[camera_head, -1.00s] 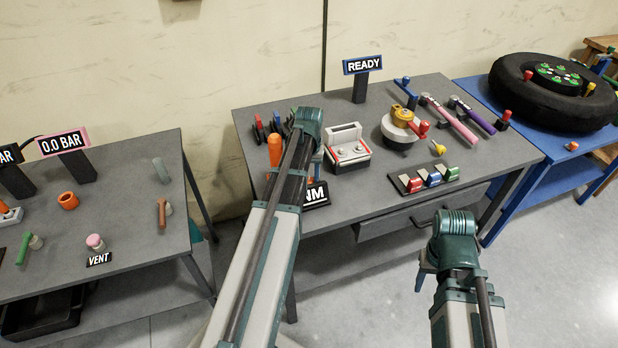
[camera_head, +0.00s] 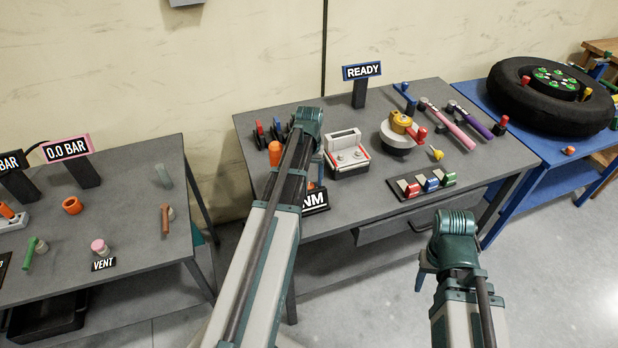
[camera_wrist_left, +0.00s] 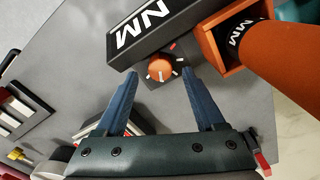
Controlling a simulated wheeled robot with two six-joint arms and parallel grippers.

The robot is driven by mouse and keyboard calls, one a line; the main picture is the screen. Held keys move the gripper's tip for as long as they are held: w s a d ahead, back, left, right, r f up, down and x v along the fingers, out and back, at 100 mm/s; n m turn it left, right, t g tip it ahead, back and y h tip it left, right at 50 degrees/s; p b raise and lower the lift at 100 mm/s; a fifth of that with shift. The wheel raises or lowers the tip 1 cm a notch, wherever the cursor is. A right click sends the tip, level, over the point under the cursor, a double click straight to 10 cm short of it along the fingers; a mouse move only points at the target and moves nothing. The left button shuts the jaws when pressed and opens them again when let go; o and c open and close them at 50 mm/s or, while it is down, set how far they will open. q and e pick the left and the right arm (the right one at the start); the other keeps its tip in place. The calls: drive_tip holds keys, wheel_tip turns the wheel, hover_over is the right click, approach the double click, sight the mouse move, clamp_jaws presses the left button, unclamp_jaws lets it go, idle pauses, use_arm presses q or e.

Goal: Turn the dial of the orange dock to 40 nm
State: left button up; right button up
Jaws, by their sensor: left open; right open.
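The orange dial (camera_wrist_left: 160,69) with a white pointer line sits on a dark plate with tick marks, one of them red, in the left wrist view. It lies beside the NM sign (camera_wrist_left: 143,30) and the orange dock (camera_wrist_left: 216,50). My left gripper (camera_wrist_left: 163,75) is open, its blue fingers on either side of the dial with gaps. An orange handle (camera_head: 275,153) stands behind the arm. My right gripper (camera_head: 425,272) is low in front of the table, its fingers mostly hidden.
A white and red box (camera_head: 347,158) stands right of my left arm. A round base with a yellow part (camera_head: 398,135), pink and purple torque wrenches (camera_head: 457,129) and a block tray (camera_head: 424,186) lie further right. A READY sign (camera_head: 361,71) stands at the back.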

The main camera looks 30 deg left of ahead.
sight(309, 185)
use_arm(q)
wheel_tip(309, 185, up, 11)
drive_tip(key=p, duration=1)
use_arm(e)
wheel_tip(309, 185, up, 11)
use_arm(q)
drive_tip(key=shift+c, duration=0.3)
